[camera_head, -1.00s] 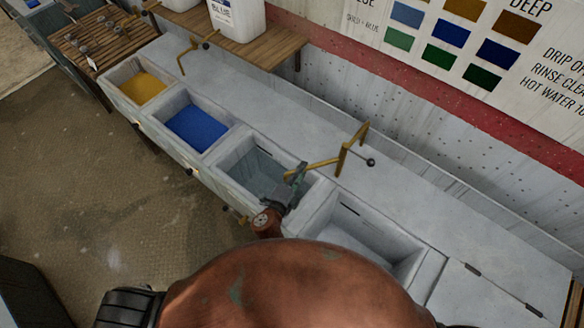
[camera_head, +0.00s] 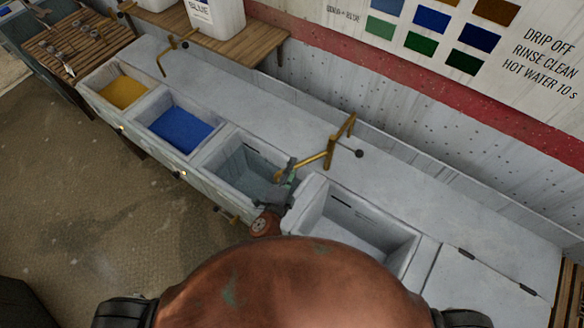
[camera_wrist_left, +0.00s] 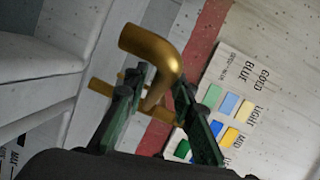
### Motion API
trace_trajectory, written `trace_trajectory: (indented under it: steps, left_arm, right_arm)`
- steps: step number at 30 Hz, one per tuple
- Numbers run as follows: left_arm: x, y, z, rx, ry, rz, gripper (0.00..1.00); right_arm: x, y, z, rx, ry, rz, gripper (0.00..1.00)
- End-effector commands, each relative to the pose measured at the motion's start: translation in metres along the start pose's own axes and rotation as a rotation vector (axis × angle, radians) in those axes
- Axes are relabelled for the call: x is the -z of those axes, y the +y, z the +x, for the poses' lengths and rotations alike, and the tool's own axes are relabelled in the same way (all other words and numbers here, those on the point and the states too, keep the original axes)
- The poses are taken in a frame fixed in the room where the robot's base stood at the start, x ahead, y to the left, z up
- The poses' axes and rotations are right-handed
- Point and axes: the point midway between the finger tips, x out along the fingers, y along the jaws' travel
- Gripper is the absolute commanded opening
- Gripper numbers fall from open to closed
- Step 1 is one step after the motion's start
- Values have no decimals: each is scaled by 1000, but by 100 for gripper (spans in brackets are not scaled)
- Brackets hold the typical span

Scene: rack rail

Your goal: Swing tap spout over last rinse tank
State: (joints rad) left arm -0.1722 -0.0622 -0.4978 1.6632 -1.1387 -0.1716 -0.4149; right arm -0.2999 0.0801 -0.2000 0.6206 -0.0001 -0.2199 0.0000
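The brass tap spout (camera_head: 313,160) runs from its post at the back ledge down to the left. Its free end hangs over the right side of the third tank (camera_head: 212,147), near the wall shared with the last rinse tank (camera_head: 305,199). My left gripper (camera_head: 287,176) is at the spout's free end. In the left wrist view the bent end of the spout (camera_wrist_left: 155,52) rises between the fingers of the gripper (camera_wrist_left: 160,92), which look closed on it. My own brown body hides part of the last tank's front. My right gripper is not in view.
Gold (camera_head: 123,92) and blue (camera_head: 180,130) dye tanks lie to the left. A second brass tap (camera_head: 170,52) stands behind them. A lever with a black knob (camera_head: 358,154) sticks out from the near tap post. A flat lid (camera_head: 485,290) lies right of the last tank.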

Motion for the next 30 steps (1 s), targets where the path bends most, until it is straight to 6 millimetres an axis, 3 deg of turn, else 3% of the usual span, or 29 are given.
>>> trace_trajectory:
  steps: [10,14,24,30]
  left_arm:
    - [0,0,-1,-1,1,0,31]
    - [0,1,-10,-2,0,0,31]
    - [0,2,-78,-3,-2,-2,31]
    - [0,1,-108,-2,-1,-1,31]
  right_arm:
    - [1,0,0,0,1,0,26]
    - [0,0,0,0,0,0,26]
    - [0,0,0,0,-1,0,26]
    - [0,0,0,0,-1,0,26]
